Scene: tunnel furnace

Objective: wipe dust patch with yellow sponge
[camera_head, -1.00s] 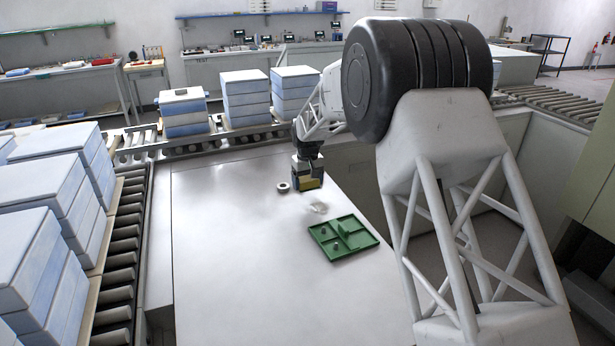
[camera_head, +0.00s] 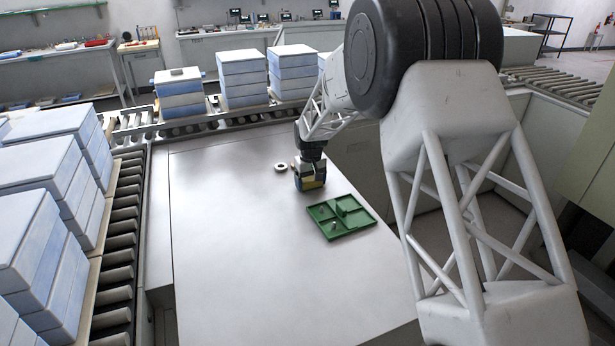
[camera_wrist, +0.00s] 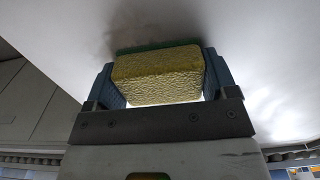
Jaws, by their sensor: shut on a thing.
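My gripper (camera_head: 310,172) is low over the grey table and shut on the yellow sponge (camera_head: 313,185). In the wrist view the sponge (camera_wrist: 158,75) sits between the two blue-grey fingers, its green layer turned to the table surface. The sponge is at or very near the table; I cannot tell if it presses on it. The dust patch is not visible now; the sponge and gripper cover the area where it showed.
A green divided tray (camera_head: 322,226) with small parts lies just in front and right of the sponge. A small ring-shaped thing (camera_head: 280,167) lies to its left. The table's front and left (camera_head: 240,260) are clear. Roller conveyors with stacked blue-white boxes (camera_head: 243,75) border the table.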

